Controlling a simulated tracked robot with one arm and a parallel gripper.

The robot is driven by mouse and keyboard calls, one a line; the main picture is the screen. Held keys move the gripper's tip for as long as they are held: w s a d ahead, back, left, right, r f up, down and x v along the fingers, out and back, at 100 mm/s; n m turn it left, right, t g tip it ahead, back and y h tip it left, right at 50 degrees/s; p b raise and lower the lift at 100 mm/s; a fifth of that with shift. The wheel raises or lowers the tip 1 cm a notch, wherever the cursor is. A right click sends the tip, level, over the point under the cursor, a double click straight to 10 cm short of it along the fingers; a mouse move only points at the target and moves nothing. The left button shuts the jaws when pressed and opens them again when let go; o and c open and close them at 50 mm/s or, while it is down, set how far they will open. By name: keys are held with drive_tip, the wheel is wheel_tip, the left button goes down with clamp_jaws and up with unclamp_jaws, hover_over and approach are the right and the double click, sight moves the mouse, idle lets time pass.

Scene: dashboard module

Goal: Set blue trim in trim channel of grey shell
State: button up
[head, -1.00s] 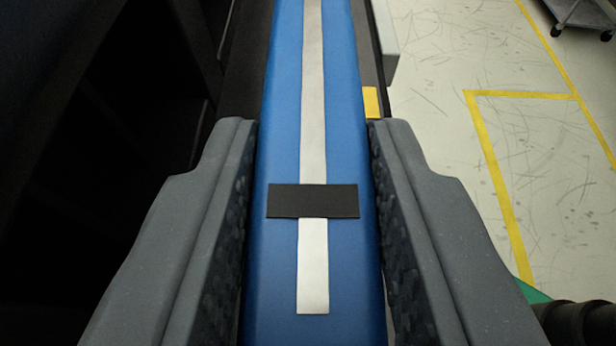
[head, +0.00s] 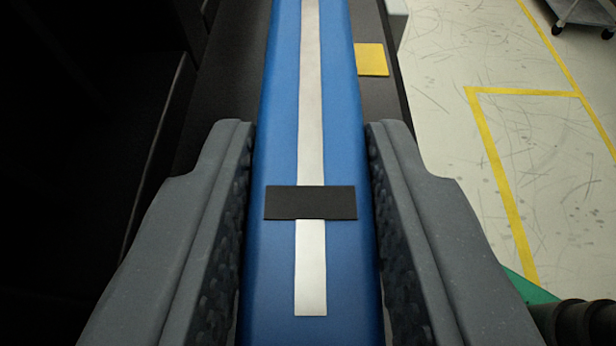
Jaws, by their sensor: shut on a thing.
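The blue trim (head: 275,150) is a long blue bar with a silver stripe along its middle and a black patch across it. It runs from the bottom of the head view up past the top edge. My gripper (head: 311,140) is shut on the trim, with one grey finger on each side of it. A dark surface (head: 225,110), which may be the grey shell, lies beyond the fingers on both sides of the trim. The trim channel cannot be made out; whether the trim touches the surface below cannot be told.
A yellow patch (head: 371,59) lies on the dark surface right of the trim. The left side is very dark. At right is pale scuffed floor (head: 430,120) with yellow lines (head: 510,205). A grey cart (head: 585,14) stands at the top right. Something green (head: 528,289) shows at lower right.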

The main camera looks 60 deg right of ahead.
drive_tip(key=shift+f+b, duration=1.15)
drive_tip(key=shift+b, duration=0.05)
drive_tip(key=shift+f, duration=0.1)
drive_tip(key=o, duration=1.1)
drive_tip(key=shift+s+r, duration=0.1)
drive_tip(key=shift+r, duration=1.7)
drive_tip(key=shift+s+d, duration=0.2)
drive_tip(key=shift+s, duration=0.1)
drive_tip(key=s+d+r, duration=0.1)
drive_tip(key=s+d, duration=0.6)
drive_tip(key=s, duration=0.6)
drive_tip(key=shift+s+r, duration=0.15)
drive_tip(key=shift+s, duration=0.05)
